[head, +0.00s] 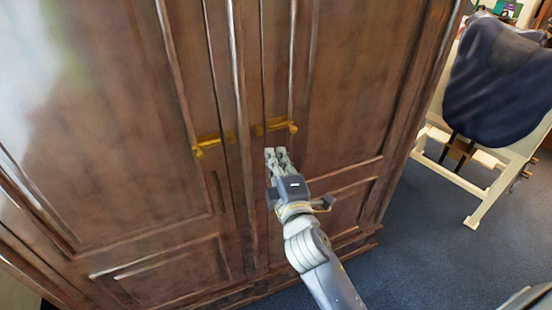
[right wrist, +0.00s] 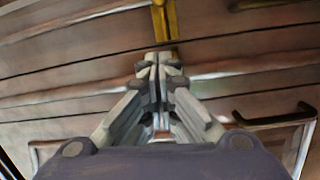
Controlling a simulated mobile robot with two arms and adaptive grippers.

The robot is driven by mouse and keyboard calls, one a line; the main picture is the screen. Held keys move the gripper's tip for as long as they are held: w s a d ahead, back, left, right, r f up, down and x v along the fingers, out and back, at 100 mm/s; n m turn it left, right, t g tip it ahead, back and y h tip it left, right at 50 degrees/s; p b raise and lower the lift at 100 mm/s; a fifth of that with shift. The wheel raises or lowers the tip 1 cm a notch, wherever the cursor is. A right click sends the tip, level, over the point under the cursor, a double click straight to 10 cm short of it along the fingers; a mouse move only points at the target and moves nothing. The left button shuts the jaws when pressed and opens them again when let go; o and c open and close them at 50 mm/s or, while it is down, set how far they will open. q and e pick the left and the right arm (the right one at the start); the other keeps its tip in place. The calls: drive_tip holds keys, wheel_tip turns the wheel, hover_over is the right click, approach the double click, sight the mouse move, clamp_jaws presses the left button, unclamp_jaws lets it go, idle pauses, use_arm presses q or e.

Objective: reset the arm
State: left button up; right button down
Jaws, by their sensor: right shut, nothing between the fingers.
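My right gripper (head: 275,153) is shut and empty in front of a dark wooden cabinet, just below its right brass handle (head: 278,126). In the right wrist view the shut fingertips (right wrist: 158,58) point toward the wood, with a brass piece (right wrist: 165,20) just past them. I cannot tell whether the fingertips touch the cabinet. My right arm reaches up from the bottom of the head view. My left gripper is not in view.
The cabinet doors (head: 350,100) look shut and fill most of the head view. A left brass handle (head: 208,146) sits beside the right one. A dark blue saddle (head: 497,85) rests on a pale wooden stand (head: 480,208) at the right. Blue carpet (head: 425,255) lies open between.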

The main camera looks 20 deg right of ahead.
wheel_tip(320, 180, down, 26)
drive_tip(key=a+m+g+y+b, duration=0.2)
drive_tip(key=g+b, duration=0.1)
drive_tip(key=g, duration=0.2)
drive_tip(key=s+f+m+g+b, duration=0.15)
drive_tip(key=s+f, duration=0.45)
drive_tip(key=f, duration=0.6)
drive_tip(key=s+f+m+g+b, duration=0.1)
drive_tip(key=s+f+m+g, duration=0.3)
drive_tip(key=f, duration=0.7)
drive_tip(key=s+d+f+m+g+b, duration=0.2)
drive_tip(key=s+d+f+g+b, duration=0.1)
drive_tip(key=s+f, duration=1.55)
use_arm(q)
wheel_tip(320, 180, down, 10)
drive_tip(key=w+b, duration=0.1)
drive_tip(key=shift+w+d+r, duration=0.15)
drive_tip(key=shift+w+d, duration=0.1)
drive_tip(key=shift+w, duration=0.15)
use_arm(e)
drive_tip(key=s+d+f+m+g, duration=0.1)
drive_tip(key=s+f+g, duration=0.1)
drive_tip(key=s, duration=0.7)
drive_tip(key=s+d+f+m+g, duration=0.2)
drive_tip(key=s+f, duration=0.3)
drive_tip(key=s, duration=0.5)
drive_tip(key=shift+f, duration=0.15)
